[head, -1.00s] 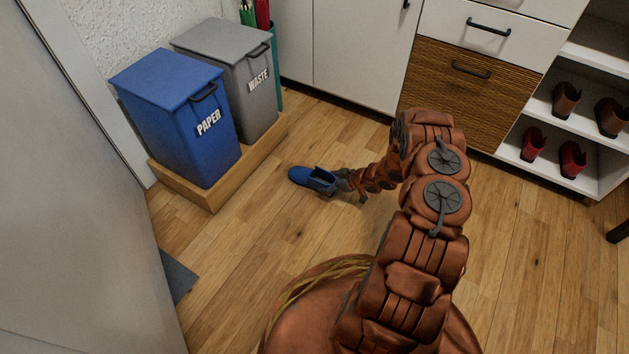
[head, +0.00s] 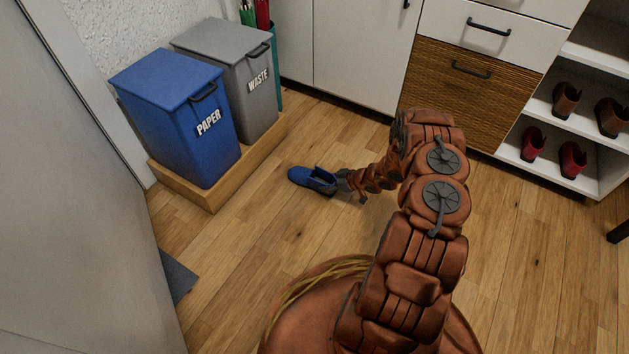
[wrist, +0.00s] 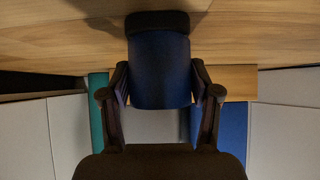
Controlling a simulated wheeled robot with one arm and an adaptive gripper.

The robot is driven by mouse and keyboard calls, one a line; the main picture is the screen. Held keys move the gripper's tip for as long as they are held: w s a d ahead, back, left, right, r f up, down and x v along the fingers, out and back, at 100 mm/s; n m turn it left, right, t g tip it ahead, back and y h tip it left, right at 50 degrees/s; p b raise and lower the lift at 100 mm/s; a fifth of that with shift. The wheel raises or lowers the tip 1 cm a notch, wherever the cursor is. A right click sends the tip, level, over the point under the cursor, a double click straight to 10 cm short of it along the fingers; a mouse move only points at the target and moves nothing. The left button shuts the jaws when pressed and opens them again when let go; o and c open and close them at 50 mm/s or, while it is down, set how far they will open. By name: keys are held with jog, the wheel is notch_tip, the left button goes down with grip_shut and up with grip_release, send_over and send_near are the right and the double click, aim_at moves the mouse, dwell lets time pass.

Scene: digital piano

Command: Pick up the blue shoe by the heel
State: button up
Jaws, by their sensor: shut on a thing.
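The blue shoe (head: 312,178) is on or just above the wooden floor in the head view, its toe pointing left toward the bins. I cannot tell whether its sole touches the floor. In the wrist view the blue heel of the shoe (wrist: 160,70) fills the space between the fingers, with a dark sole edge above it. My gripper (head: 343,182) is at the shoe's right end, at the heel. In the wrist view my gripper (wrist: 160,88) has one finger against each side of the heel and is shut on it.
A blue paper bin (head: 175,120) and a grey waste bin (head: 232,75) stand in a wooden tray (head: 190,190) left of the shoe. Cabinets (head: 360,45) stand behind. A shelf at right (head: 600,180) holds red and brown shoes. The floor around the shoe is clear.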

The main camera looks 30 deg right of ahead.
jog(key=shift+r, duration=0.15)
jog(key=shift+r+p, duration=1.2)
jog(key=shift+r, duration=1.65)
